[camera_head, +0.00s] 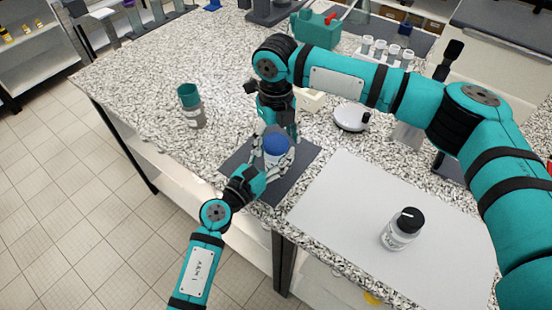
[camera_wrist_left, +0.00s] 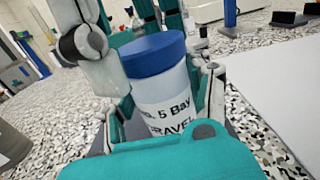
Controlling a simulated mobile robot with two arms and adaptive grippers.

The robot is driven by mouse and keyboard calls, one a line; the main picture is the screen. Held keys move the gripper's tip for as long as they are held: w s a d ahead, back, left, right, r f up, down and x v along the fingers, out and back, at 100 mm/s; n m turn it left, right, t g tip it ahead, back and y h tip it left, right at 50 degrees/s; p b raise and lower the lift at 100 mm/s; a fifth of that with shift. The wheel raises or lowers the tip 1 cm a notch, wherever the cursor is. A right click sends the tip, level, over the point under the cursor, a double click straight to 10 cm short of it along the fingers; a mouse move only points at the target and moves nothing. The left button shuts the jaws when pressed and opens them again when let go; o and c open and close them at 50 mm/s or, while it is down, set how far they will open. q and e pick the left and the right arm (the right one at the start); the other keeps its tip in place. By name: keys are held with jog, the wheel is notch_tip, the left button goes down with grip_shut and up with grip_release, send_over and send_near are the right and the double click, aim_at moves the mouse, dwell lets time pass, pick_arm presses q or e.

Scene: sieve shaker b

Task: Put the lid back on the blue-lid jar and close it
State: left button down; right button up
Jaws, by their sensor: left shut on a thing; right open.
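The blue-lid jar stands on a dark mat (camera_head: 308,158) at the counter's front edge, its blue lid (camera_head: 274,144) on its mouth. In the left wrist view the lid (camera_wrist_left: 153,53) looks level, and the pale body (camera_wrist_left: 160,98) has a printed label. I cannot tell whether the lid is tight. My left gripper (camera_head: 272,165) is shut on the jar's body from the front left. My right gripper (camera_head: 276,130) points down from above, open, with its fingers close around the lid. A right finger shows beside the lid in the left wrist view; contact is unclear.
A black-lid jar (camera_head: 402,229) stands on the white sheet (camera_head: 345,205) at right. A round white device (camera_head: 350,117) and a tube rack (camera_head: 385,52) are behind. The counter's left part is mostly clear.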

jog(key=c, duration=1.2)
jog(key=m, duration=0.6)
jog(key=shift+c, duration=0.2)
jog(key=m, duration=0.4)
jog(key=shift+m, duration=0.4)
jog(key=m, duration=0.4)
jog(key=shift+m, duration=0.3)
jog(key=m, duration=0.4)
